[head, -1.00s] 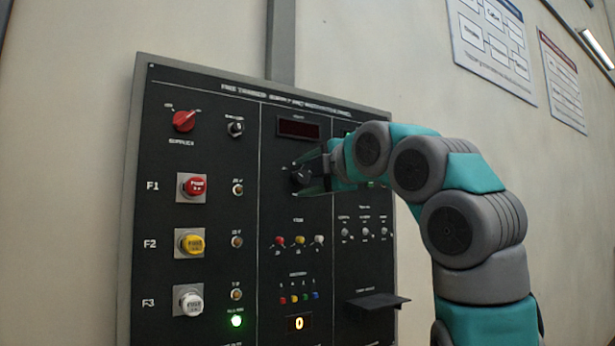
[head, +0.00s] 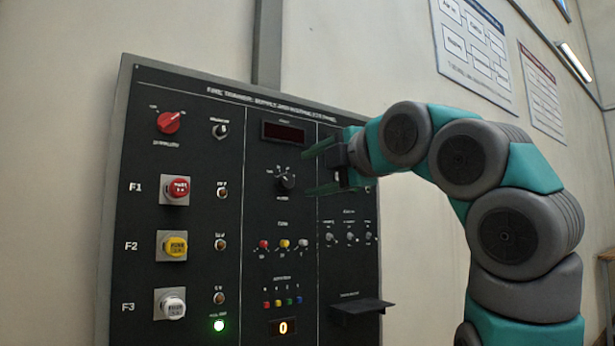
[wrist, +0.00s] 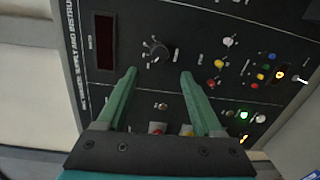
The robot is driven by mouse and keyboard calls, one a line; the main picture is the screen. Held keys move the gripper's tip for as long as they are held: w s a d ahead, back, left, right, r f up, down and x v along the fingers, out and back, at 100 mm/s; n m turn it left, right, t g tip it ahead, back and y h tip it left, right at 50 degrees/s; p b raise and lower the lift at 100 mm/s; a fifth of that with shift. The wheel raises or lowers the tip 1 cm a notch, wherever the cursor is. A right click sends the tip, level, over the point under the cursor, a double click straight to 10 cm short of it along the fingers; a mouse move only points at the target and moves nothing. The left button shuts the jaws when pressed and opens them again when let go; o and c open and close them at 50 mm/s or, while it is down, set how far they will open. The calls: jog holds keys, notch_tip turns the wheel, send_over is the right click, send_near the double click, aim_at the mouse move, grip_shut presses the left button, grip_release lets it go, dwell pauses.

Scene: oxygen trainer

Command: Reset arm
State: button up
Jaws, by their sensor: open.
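My gripper (head: 312,170) is open and empty in front of the black trainer panel (head: 190,90), with its green fingers pointing at the panel. The black rotary knob (head: 286,179) at the panel's middle is left of the fingertips in the head view and apart from them. In the wrist view, the knob (wrist: 157,52) shows beyond and between the two spread fingers of my gripper (wrist: 158,75), with a gap. My arm reaches in from the right and hides part of the panel's upper right.
A small black shelf (head: 360,307) juts out at the panel's lower right. A red selector knob (head: 168,122) and red, yellow and white buttons line the left side. A green lamp (head: 218,325) is lit. Wall posters (head: 475,45) hang at upper right.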

dwell(0.5)
jog(key=w+d+f+m+g+h, duration=0.3)
jog(key=w+f+m, duration=0.4)
jog(key=m, duration=0.2)
notch_tip(320, 180, down, 10)
jog(key=s+d+m+g+h, duration=0.1)
jog(key=d+m+g, duration=0.1)
jog(key=m, duration=0.3)
jog(key=s+d+f+m+g+h, duration=0.1)
jog(key=s+f+m, duration=0.15)
jog(key=f, duration=0.35)
jog(key=s+d+f+m+g+h, duration=0.1)
jog(key=s+f+g, duration=0.1)
jog(key=s+f, duration=0.35)
jog(key=s+f+m+g, duration=0.1)
jog(key=s+f+m, duration=0.1)
jog(key=f, duration=0.6)
jog(key=s+d+f+m+g+h, duration=0.1)
jog(key=s+d+f+m+g, duration=0.2)
jog(key=s+f, duration=1)
jog(key=s+d+f+m+g+h, duration=0.2)
jog(key=s+d+f+m+g, duration=0.1)
jog(key=s+f, duration=1)
jog(key=s+g, duration=0.1)
jog(key=s, duration=0.3)
jog(key=shift+f, duration=0.35)
